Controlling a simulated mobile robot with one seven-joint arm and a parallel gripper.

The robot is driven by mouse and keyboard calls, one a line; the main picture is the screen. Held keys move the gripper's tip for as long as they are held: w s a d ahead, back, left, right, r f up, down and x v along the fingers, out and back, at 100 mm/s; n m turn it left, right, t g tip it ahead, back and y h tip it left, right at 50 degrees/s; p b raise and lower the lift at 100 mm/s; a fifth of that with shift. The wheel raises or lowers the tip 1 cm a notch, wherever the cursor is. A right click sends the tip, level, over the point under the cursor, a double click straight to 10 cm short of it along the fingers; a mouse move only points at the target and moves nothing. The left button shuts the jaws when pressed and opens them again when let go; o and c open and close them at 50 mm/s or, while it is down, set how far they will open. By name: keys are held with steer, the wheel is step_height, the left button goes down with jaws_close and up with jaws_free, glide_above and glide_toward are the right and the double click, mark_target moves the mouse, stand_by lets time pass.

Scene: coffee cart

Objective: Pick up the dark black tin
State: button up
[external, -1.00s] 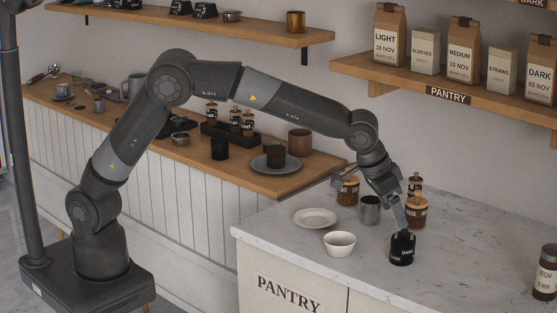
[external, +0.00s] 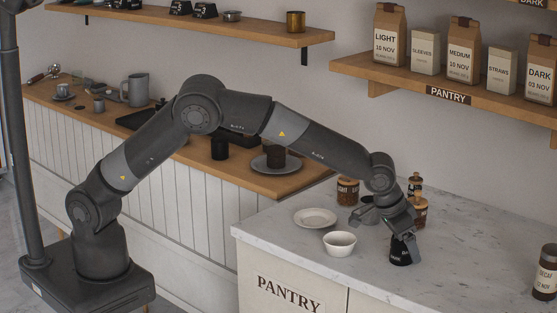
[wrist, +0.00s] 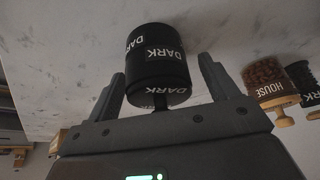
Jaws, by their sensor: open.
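The dark black tin (external: 399,254) stands on the marble pantry counter (external: 330,270), near its front. White "DARK" labels show on the tin in the wrist view (wrist: 157,62), where its near end faces my gripper. My gripper (external: 391,238) is open and reaches down over the tin. In the wrist view its two fingers (wrist: 160,85) stand on either side of the tin's near end, with gaps on both sides. I cannot tell whether the palm touches the knob of the tin. One finger hides part of the tin in the external view.
A white bowl (external: 340,244) and a white plate (external: 315,217) sit left of the tin. Wooden-lidded jars (external: 347,191) stand behind, including a "HOUSE" jar (wrist: 264,80). A decaf jar (external: 545,273) stands at the far right. The counter between is clear.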

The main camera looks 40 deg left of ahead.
steer(key=shift+c, duration=0.3)
steer(key=c, duration=1.1)
steer(key=shift+r, duration=0.1)
